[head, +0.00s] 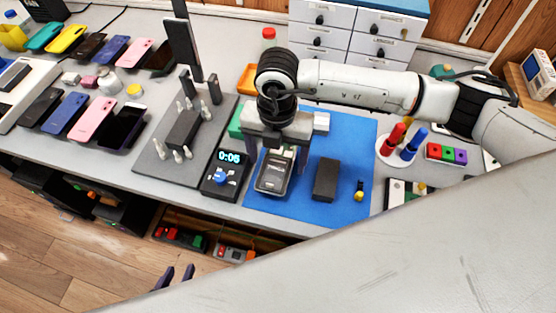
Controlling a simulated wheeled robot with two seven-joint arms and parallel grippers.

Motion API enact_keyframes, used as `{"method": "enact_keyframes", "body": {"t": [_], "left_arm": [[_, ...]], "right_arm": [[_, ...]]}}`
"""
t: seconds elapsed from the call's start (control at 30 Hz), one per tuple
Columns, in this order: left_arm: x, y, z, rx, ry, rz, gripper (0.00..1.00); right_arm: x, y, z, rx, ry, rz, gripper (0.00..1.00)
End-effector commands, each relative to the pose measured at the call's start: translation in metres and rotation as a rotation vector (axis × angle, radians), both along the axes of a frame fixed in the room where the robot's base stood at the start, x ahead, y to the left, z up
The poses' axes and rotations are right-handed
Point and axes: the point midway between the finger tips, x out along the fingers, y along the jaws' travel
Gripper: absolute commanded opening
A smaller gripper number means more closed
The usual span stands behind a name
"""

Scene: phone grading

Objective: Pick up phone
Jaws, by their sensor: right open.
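Several phones lie in two rows at the left of the grey table, among them a black phone (124,127), a pink phone (93,118), a blue phone (65,113) and a yellow phone (66,39). My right gripper (277,163) is open, pointing down above the blue mat (352,130). Its fingers stand either side of a dark handheld device (273,173) with a pale face and small lettering; I cannot tell whether they touch it. My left gripper (177,275) shows only as two dark fingertips, apart, beyond the bottom grey surface, away from the phones.
A dark block (325,180) lies right of the device. A timer reading 0:05 (224,172) and a grey fixture with posts (185,132) stand left of the mat. White drawers (318,38) stand behind. Red and blue pegs (394,140) stand at the right.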

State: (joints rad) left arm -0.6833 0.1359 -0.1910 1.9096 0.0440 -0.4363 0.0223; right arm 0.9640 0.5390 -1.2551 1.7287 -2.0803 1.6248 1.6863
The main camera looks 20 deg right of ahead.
Motion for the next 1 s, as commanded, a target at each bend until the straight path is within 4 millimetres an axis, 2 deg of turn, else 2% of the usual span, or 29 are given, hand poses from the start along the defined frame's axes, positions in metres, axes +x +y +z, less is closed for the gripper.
{"method": "enact_keyframes", "body": {"t": [0.1, 0.37, 0.57, 0.7, 0.73, 1.0], "left_arm": [[0.0, 0.0, 0.0, 0.0, -0.001, 0.0, 0.31], [0.0, 0.0, 0.0, 0.0, 0.0, 0.0, 0.31], [0.0, 0.0, 0.0, 0.001, 0.0, 0.001, 0.31], [-0.001, 0.0, 0.009, 0.001, 0.001, 0.001, 0.31], [-0.001, 0.0, 0.006, 0.0, 0.001, 0.0, 0.31], [-0.002, 0.0, -0.002, 0.0, 0.004, 0.0, 0.31]], "right_arm": [[0.0, 0.0, 0.0, 0.0, 0.0, 0.0, 0.75], [0.0, 0.0, 0.0, 0.0, 0.0, 0.0, 0.31], [0.0, 0.0, 0.001, 0.001, -0.001, 0.0, 0.3], [0.0, 0.0, 0.01, 0.0, -0.001, 0.0, 0.3], [0.001, 0.001, 0.012, 0.001, -0.003, 0.0, 0.3], [0.002, 0.001, 0.067, 0.002, -0.006, 0.001, 0.3]]}}
